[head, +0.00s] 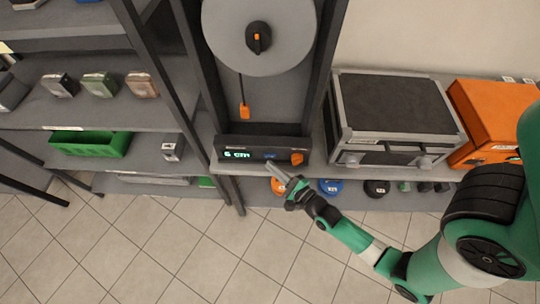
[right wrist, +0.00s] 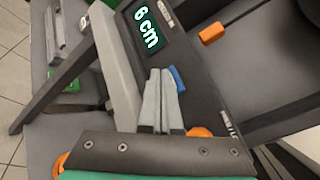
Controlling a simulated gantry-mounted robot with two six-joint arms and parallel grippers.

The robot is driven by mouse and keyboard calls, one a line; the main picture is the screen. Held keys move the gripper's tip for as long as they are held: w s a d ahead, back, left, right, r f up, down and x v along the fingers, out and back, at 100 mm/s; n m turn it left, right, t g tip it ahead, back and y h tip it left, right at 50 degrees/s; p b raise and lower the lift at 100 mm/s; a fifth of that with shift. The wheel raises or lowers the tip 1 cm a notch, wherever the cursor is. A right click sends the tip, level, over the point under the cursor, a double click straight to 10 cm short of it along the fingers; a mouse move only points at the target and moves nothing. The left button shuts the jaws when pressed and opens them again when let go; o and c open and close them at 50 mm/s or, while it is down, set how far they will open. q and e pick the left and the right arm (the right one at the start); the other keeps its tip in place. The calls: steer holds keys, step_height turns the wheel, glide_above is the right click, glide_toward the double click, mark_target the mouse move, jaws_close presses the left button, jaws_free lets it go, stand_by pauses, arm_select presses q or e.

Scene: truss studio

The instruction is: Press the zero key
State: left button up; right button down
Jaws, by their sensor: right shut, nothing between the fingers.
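A dark measuring device (head: 225,143) has a lit display (head: 237,155) that reads "6 cm"; the same reading shows in the right wrist view (right wrist: 148,28). A small blue key (head: 268,154), the only key I make out, sits right of the display. The blue key (right wrist: 176,78) also shows in the right wrist view, just beside the fingertips. My right gripper (head: 271,167) is shut and empty, its tips just in front of the device's panel. In the right wrist view its fingers (right wrist: 161,72) lie together; I cannot tell whether they touch the key. My left gripper is not in view.
An orange knob (head: 297,158) is right of the key. Above, an orange pendant (head: 244,111) hangs below a large grey disc (head: 285,30). A black case (head: 395,105) and orange case (head: 490,120) stand right. A green bin (head: 90,144) is on the left shelf.

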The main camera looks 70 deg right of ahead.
stand_by(0.7)
steer(key=shift+w+d+b, duration=0.1)
steer(key=shift+d+b, duration=0.35)
steer(key=shift+b, duration=0.1)
steer(key=shift+w+d+p, duration=0.15)
steer(key=shift+d+p, duration=0.2)
steer(key=shift+p, duration=0.65)
stand_by(0.7)
stand_by(0.9)
